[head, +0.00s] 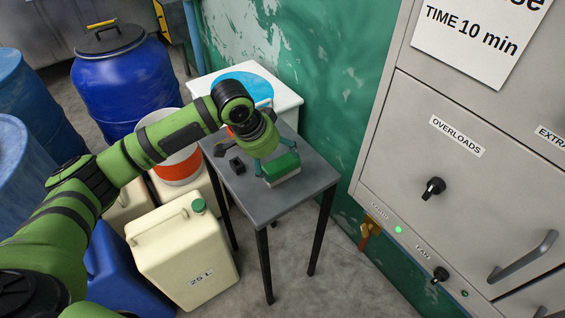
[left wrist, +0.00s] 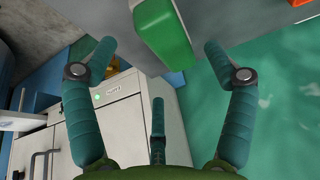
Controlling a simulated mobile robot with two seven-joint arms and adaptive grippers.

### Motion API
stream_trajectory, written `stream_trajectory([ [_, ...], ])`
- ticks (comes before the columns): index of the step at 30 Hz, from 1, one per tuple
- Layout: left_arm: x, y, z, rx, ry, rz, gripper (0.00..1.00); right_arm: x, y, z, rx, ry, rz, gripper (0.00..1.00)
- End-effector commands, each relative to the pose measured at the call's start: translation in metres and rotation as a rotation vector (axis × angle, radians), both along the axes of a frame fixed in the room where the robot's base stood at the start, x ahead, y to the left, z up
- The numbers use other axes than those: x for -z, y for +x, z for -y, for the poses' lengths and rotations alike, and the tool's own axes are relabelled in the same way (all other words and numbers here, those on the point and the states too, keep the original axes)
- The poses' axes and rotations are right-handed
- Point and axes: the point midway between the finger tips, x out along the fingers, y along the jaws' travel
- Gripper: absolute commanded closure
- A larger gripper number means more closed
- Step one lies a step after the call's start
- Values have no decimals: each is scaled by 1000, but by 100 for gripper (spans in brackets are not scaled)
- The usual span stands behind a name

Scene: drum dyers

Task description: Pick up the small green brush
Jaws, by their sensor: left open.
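The small green brush (head: 284,167) has a green top and a pale underside and lies on the small grey table (head: 268,208). In the left wrist view, the brush (left wrist: 163,38) shows between the fingertips, reaching off the top edge. My left gripper (head: 276,158) is over the brush with its fingers spread to either side. In the left wrist view, the open left gripper (left wrist: 160,47) shows gaps between both fingers and the brush. The fingers hide a little of the brush in the head view. My right gripper is in neither view.
Small black items (head: 237,165) lie on the table left of the brush. A cream canister (head: 183,255), a white-and-orange bucket (head: 178,168) and a blue drum (head: 122,82) stand to the left. A grey control cabinet (head: 470,185) is at right. The green wall is behind.

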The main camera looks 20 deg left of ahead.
Motion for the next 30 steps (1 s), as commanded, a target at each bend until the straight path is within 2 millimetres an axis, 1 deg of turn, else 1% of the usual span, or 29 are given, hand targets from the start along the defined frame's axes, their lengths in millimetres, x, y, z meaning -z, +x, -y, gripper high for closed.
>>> stream_trajectory([
  [1,6,1,1,-1,1,-3,16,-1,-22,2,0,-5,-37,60],
  [3,17,4,2,-2,2,-4,16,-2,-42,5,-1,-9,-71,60],
  [6,31,9,5,0,0,-1,16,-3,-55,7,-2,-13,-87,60],
  [8,38,11,7,-1,2,-1,16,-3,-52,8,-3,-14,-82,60],
  [10,43,12,8,0,1,1,16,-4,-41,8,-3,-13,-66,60],
  [12,45,13,8,0,2,1,16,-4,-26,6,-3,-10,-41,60],
  [15,45,13,8,0,1,2,16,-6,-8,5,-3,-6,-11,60],
  [17,45,13,8,1,1,2,16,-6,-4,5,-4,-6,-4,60],
  [18,45,13,8,1,1,2,24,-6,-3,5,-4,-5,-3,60],
  [20,45,13,8,1,1,2,48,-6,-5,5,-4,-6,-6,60],
  [21,45,13,8,1,1,2,64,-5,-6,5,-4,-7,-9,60],
  [22,45,13,8,1,1,2,76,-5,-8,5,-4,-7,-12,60],
  [23,45,13,8,1,1,2,79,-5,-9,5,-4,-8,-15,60],
  [30,44,13,8,1,1,2,79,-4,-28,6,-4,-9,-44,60],
])
